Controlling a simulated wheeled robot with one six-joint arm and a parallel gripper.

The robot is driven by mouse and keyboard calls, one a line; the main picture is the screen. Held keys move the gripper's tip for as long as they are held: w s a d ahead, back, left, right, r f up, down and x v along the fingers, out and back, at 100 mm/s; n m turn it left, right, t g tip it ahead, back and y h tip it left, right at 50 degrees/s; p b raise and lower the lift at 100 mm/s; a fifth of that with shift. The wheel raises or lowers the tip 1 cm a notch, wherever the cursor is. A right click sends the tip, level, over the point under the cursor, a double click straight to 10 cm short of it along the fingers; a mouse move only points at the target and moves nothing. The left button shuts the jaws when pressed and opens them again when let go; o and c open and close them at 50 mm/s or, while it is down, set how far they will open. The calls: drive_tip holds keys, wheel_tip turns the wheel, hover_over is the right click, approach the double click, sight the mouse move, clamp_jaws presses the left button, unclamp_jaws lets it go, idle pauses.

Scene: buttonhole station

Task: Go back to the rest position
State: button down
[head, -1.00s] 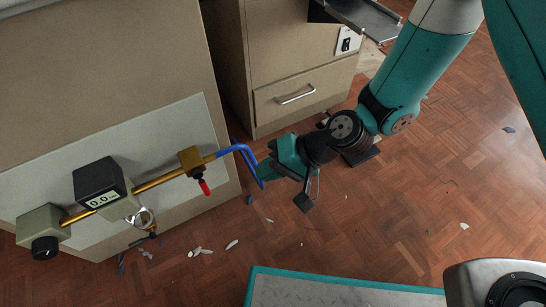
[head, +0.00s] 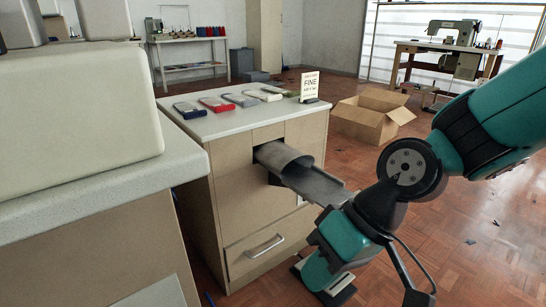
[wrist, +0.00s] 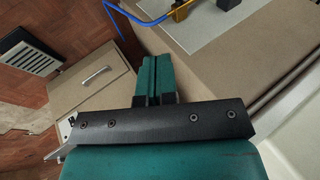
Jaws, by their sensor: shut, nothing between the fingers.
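My gripper (head: 316,274) hangs low in front of the small cabinet in the head view, at the lower middle of the picture. Its teal fingers (wrist: 155,80) are pressed together in the wrist view, with nothing between them. They are clear of the cabinet drawer (head: 262,246), which is closed. A blue hose (wrist: 122,18) and a brass fitting (wrist: 180,10) show at the top of the wrist view, apart from my fingers.
A grey metal chute (head: 305,178) sticks out of the cabinet close to my arm. Several coloured bundles and a "FINE" sign (head: 310,87) stand on the cabinet top (head: 222,119). An open cardboard box (head: 366,120) lies on the floor behind. A white-topped counter (head: 90,190) fills the left.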

drive_tip(key=s+d+r+t+h+p, duration=0.1)
drive_tip(key=s+d+r+h+p, duration=0.15)
drive_tip(key=s+d+r, duration=0.55)
wheel_tip(320, 180, up, 40)
drive_tip(key=w+p, duration=0.2)
drive_tip(key=p, duration=3.6)
drive_tip(key=shift+d+f, duration=0.2)
drive_tip(key=shift+d, duration=0.15)
drive_tip(key=shift+w+f, duration=0.1)
